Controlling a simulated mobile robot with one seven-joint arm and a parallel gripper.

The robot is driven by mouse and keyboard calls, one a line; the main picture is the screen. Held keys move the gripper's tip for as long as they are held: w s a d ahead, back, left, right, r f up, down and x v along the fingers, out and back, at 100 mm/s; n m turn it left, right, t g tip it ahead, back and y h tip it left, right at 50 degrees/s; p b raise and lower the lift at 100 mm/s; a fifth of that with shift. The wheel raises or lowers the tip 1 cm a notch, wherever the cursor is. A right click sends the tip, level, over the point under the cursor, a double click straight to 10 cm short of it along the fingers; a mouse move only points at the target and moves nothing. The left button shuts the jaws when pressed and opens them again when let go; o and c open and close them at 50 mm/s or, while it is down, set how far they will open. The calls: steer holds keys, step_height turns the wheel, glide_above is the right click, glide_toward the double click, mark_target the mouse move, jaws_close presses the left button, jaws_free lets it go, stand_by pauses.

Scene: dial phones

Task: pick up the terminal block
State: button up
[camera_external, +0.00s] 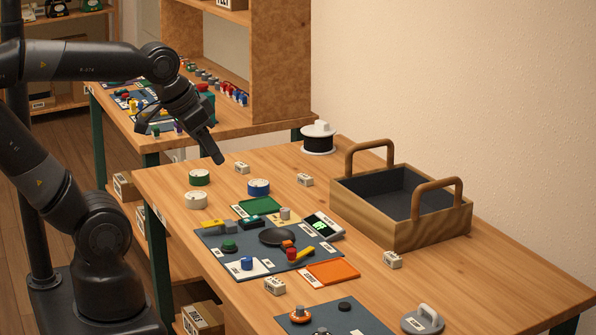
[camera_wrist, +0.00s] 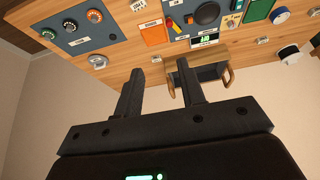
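Several small white blocks with dark markings, which look like terminal blocks, stand apart on the wooden table. In the external view one is near the far left edge (camera_external: 241,168), one left of the wooden carrier (camera_external: 305,180), one in front of the carrier (camera_external: 393,260) and one by the grey mat's front edge (camera_external: 275,286). I cannot tell which is meant. A white block also shows at the top of the wrist view (camera_wrist: 138,5). My gripper (camera_external: 218,158) hangs above the table's far left part. In the wrist view its fingers (camera_wrist: 160,68) are apart and empty.
A wooden carrier (camera_external: 452,224) with two raised handles stands at the right by the wall. A grey mat (camera_external: 218,250) holds buttons, a dark disc and coloured plates. A black-and-white spool (camera_external: 318,140) stands at the back.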

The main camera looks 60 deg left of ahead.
steer(key=shift+o, duration=0.4)
steer(key=o, duration=0.6)
steer(key=n+g, duration=0.2)
steer(key=g, duration=0.4)
glide_above(275, 281)
step_height(275, 281, down, 18)
steer(key=shift+f, duration=5.15)
